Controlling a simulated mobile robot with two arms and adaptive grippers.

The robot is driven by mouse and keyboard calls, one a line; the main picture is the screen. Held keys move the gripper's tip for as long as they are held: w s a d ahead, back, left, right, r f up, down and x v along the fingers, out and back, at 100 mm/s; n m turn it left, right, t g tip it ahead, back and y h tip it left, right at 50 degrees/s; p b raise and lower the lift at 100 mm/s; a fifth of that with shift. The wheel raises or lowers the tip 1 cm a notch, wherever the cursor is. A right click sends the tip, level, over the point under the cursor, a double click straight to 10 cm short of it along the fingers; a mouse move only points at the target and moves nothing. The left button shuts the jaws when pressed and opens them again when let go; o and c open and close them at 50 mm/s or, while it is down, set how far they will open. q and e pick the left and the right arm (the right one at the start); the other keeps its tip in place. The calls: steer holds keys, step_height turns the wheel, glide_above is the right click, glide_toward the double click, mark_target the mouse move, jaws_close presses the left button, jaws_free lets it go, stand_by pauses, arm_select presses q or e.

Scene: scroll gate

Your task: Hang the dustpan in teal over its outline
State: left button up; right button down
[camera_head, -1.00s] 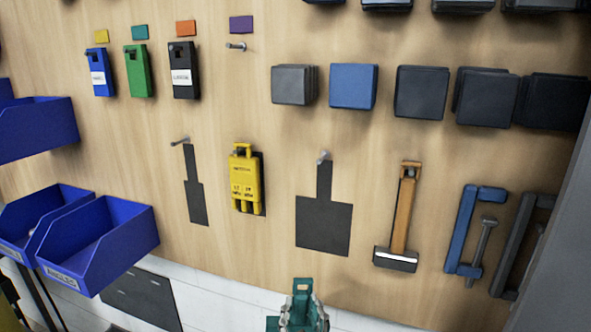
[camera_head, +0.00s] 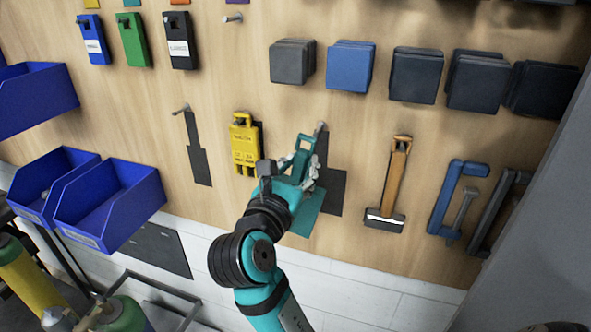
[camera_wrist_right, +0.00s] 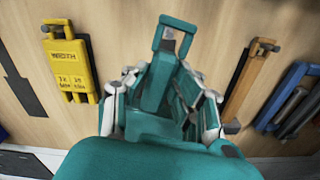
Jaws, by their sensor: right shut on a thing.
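The teal dustpan (camera_head: 306,214) is upright in front of the board, handle up and pan down. My right gripper (camera_head: 301,178) is shut on its handle. The dark dustpan outline (camera_head: 331,185) is partly hidden behind it, showing mostly to the right. The outline's peg (camera_head: 320,127) is just above and right of the handle's looped top (camera_head: 303,143) in the head view. In the right wrist view the loop (camera_wrist_right: 178,25) stands beyond my fingers (camera_wrist_right: 165,95), with a small grey piece inside its opening. I cannot tell whether the peg is through it. My left gripper is out of view.
A yellow tool (camera_head: 245,145) hangs close on the left and an orange-handled scraper (camera_head: 391,185) on the right. An empty outline (camera_head: 198,150) with a peg is farther left. Blue bins (camera_head: 110,205) stick out at the lower left. Boxes (camera_head: 350,65) line the board above.

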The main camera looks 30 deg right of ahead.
steer(key=shift+x, duration=1.1)
steer(key=x, duration=0.6)
steer(key=shift+f, duration=0.45)
steer(key=shift+w+f, duration=0.1)
steer(key=c, duration=1)
jaws_free()
